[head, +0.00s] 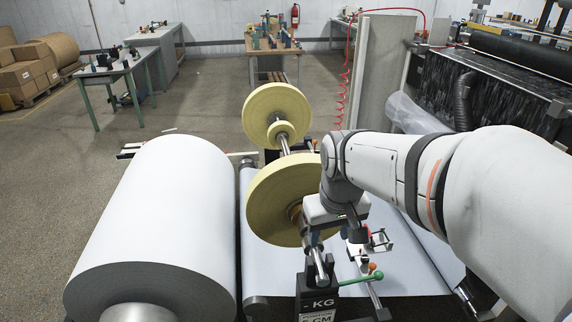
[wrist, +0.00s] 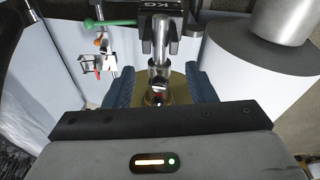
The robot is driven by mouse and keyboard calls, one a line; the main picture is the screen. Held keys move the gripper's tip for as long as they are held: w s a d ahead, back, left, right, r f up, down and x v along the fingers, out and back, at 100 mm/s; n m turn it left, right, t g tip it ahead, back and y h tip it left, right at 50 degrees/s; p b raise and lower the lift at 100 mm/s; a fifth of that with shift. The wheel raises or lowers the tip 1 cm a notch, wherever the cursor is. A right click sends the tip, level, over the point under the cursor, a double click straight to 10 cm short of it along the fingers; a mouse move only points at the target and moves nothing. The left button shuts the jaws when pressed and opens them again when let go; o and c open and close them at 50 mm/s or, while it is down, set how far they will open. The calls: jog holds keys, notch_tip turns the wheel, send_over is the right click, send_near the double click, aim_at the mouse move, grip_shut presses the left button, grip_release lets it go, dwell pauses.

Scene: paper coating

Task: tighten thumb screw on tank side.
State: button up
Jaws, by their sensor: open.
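I cannot make out a tank or a thumb screw with certainty. My gripper (wrist: 160,76) is open, its blue fingers on both sides of a metal shaft end (wrist: 158,72) in the wrist view. Whether the fingers touch the shaft is unclear. In the head view my gripper is mostly hidden behind my wrist, just right of the near yellow disc (head: 272,200) and over the metal shaft (head: 318,262). A black block marked KG (head: 318,298) stands at the near end of the shaft. It also shows at the top of the wrist view (wrist: 158,22).
A large white paper roll (head: 155,220) lies to the left. A green lever (head: 360,279) and a small clamp-like fixture (head: 378,240) sit close to the right of the shaft. A second yellow disc (head: 276,108) stands farther back. Open floor lies at the far left.

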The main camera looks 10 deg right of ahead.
jog(key=w+n+p, duration=0.1)
jog(key=w, duration=0.4)
jog(key=w+n+g+p, duration=0.1)
jog(key=w+p, duration=0.1)
jog(key=w, duration=0.4)
jog(key=w+f+n+g+p, duration=0.1)
jog(key=w, duration=0.5)
jog(key=shift+w+a, duration=0.1)
jog(key=shift+w, duration=0.05)
jog(key=shift+w+f, duration=0.15)
notch_tip(320, 180, down, 8)
jog(key=shift+r+p, duration=0.2)
jog(key=shift+p, duration=0.65)
jog(key=shift+c, duration=0.2)
jog(key=c, duration=0.9)
